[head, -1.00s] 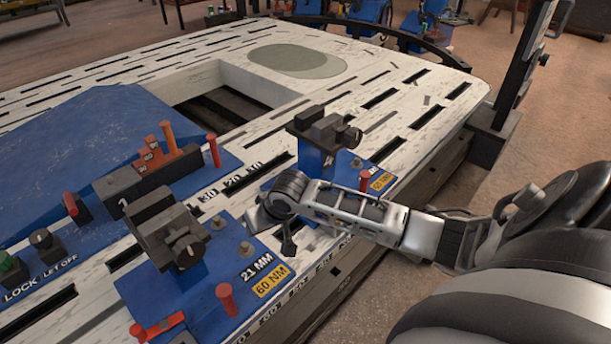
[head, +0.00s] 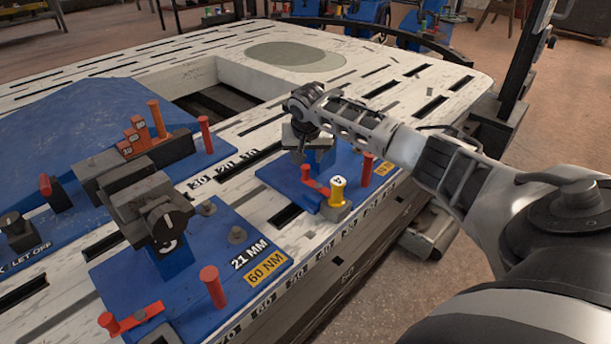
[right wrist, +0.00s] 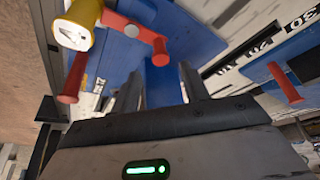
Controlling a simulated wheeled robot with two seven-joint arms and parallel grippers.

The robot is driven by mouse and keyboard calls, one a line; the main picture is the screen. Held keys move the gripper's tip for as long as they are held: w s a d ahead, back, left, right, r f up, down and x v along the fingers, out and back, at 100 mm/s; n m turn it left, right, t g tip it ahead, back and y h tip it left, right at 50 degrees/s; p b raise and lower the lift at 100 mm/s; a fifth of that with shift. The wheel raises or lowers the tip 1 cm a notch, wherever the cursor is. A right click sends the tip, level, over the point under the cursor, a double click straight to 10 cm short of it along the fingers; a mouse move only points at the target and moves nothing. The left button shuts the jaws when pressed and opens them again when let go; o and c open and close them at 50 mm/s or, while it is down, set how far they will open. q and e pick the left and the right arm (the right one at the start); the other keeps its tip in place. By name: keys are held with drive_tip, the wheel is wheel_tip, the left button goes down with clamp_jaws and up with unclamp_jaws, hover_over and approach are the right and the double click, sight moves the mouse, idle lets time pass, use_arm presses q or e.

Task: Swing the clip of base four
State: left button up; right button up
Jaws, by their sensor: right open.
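Base four is a blue plate (head: 270,172) at the bench edge, with a yellow post marked 4 (head: 338,191) on a grey block. Its red clip (head: 315,187) is a bar with an upright red knob at its left end; the bar reaches toward the yellow post. In the right wrist view the red clip (right wrist: 133,29) lies at the top, beside the yellow post (right wrist: 78,27). In the head view the arm covers part of the clamp behind the clip. My left gripper is out of view.
A similar blue base (head: 190,285) with a grey clamp, red clip and 21 MM label stands nearer at left. A red peg (head: 366,169) rises on base four, right of the yellow post. A blue panel with switches lies left. The bench's far top is clear.

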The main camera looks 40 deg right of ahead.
sight(305, 167)
drive_tip(key=b+x, duration=0.2)
drive_tip(key=x, duration=0.3)
drive_tip(key=shift+a+f, duration=0.1)
drive_tip(key=shift+f, duration=0.1)
drive_tip(key=shift+b+x, duration=0.5)
drive_tip(key=shift+x, duration=0.3)
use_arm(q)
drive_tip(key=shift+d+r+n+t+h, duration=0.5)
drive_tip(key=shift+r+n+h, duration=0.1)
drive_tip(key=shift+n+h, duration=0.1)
use_arm(e)
drive_tip(key=shift+r, duration=0.1)
clamp_jaws()
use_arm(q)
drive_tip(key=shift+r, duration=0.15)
